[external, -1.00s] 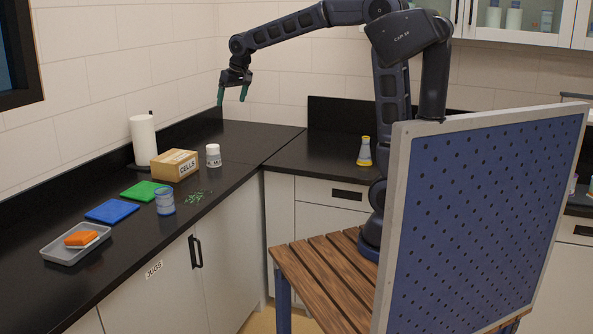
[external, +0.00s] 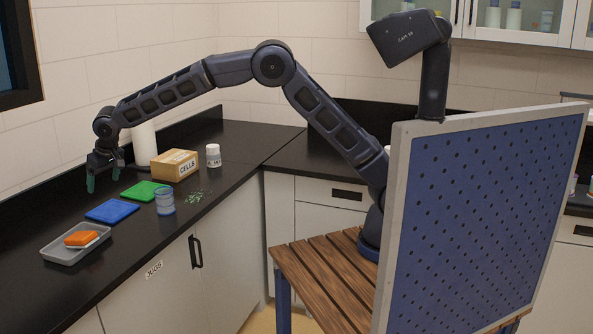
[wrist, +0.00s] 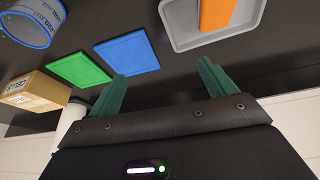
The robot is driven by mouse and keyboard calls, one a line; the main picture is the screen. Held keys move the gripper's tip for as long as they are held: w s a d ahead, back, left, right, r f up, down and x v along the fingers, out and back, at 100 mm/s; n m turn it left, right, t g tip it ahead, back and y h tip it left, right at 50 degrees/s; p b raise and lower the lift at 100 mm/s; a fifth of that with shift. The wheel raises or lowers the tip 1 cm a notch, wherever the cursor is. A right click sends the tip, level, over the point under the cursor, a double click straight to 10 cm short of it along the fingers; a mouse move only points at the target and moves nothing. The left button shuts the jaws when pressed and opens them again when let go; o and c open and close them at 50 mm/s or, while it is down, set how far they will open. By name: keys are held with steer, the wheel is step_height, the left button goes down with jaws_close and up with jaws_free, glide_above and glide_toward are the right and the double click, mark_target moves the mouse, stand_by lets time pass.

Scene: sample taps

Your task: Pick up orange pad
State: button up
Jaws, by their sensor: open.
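The orange pad (external: 81,238) lies in a shallow grey tray (external: 66,257) at the near left end of the black counter. In the wrist view the orange pad (wrist: 216,14) shows at the top, inside the grey tray (wrist: 182,38), cut off by the frame edge. My gripper (external: 103,186) is above the counter behind the blue mat, apart from the pad and touching nothing that I can see. In the wrist view its green fingers (wrist: 162,92) are spread apart with nothing between them.
A blue mat (external: 112,211) and a green mat (external: 145,190) lie beyond the tray. A blue-banded jar (external: 165,201), a cardboard box (external: 174,165), a paper roll (external: 144,143) and a white bottle (external: 213,156) stand farther back. Small green bits (external: 198,197) lie near the counter edge.

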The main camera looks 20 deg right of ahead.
steer(key=n, duration=0.1)
glide_toward(81, 235)
steer(key=shift+w+a+f, duration=0.3)
steer(key=shift+f, duration=0.05)
steer(key=x, duration=1)
steer(key=shift+w+d+f, duration=0.1)
steer(key=shift+f, duration=0.25)
steer(key=shift+c, duration=0.2)
steer(key=c, duration=1.1)
steer(key=shift+r, duration=0.1)
